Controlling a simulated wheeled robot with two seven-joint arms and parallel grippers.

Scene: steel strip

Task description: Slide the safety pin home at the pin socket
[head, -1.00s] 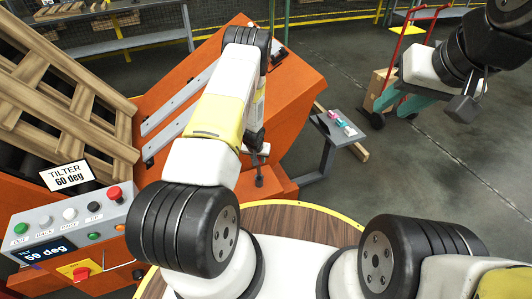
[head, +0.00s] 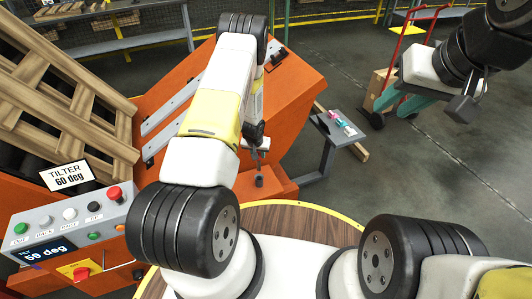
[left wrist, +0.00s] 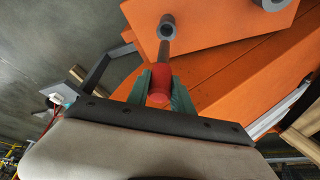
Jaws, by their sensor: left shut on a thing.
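My left gripper (left wrist: 160,88) is shut on the red handle of the safety pin (left wrist: 160,80). The pin's grey shaft points away from the fingers toward the pin socket (left wrist: 166,25), a grey round sleeve on an orange plate. In the left wrist view the tip appears right at the sleeve's near rim; I cannot tell whether it touches. In the head view the left gripper (head: 259,148) is just above the socket (head: 259,181), whose dark opening shows. My right gripper (head: 400,101), with teal fingers apart and empty, hangs at the upper right.
The orange tilter (head: 290,100) fills the middle, with a wooden pallet (head: 70,90) leaning on its left. A control box (head: 75,225) stands at lower left. A small grey table (head: 338,128) with small items is right of the socket.

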